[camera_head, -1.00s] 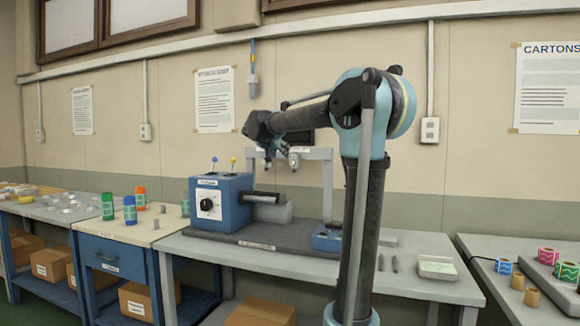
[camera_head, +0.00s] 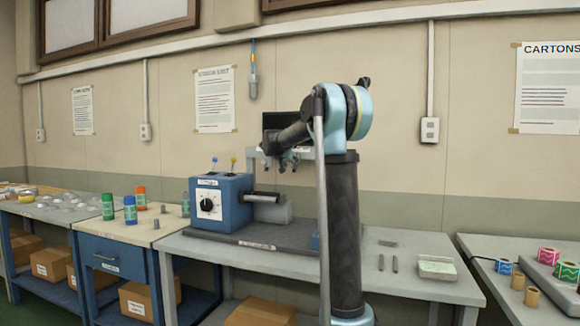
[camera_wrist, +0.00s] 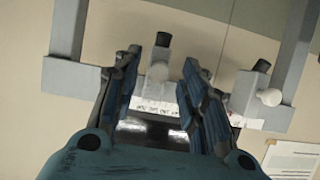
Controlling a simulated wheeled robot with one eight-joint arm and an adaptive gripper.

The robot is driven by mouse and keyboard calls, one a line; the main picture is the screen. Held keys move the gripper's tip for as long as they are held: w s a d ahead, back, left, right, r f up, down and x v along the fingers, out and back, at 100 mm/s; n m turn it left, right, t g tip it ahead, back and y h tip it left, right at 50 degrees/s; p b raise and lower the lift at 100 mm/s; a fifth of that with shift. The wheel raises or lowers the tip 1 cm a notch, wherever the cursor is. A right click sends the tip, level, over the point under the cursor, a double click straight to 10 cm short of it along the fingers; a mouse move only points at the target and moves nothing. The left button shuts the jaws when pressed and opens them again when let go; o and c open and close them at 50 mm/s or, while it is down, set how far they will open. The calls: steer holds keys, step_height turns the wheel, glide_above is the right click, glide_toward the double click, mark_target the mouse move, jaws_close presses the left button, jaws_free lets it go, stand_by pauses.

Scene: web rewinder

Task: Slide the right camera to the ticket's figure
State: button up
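One camera (camera_wrist: 159,66) lies between my gripper's fingers (camera_wrist: 162,62), with a gap visible on both sides. The other camera (camera_wrist: 245,90) is to the right, outside the fingers. The wrist picture appears upside down, so the camera between the fingers seems to be the right one. In the head view my gripper (camera_head: 288,163) is at the gantry, largely hiding that camera. My gripper is open. I cannot read a ticket figure.
The blue control box (camera_head: 221,206) with a dial stands left of the gantry on the grey bench (camera_head: 425,252). A dark screen (camera_head: 283,121) is behind the crossbar. Posts (camera_wrist: 67,30) bound the crossbar. Spray cans (camera_head: 130,210) stand on the left table.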

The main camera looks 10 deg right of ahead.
steer(key=shift+w+d, duration=0.1)
steer(key=shift+c, duration=0.5)
jaws_close()
steer(key=shift+w+a, duration=0.35)
steer(key=shift+a, duration=0.4)
steer(key=shift+w+a, duration=0.35)
steer(key=shift+a, duration=0.4)
steer(key=shift+o, duration=0.5)
jaws_free()
steer(key=shift+d, duration=0.1)
steer(key=v, duration=1.2)
steer(key=shift+f, duration=0.15)
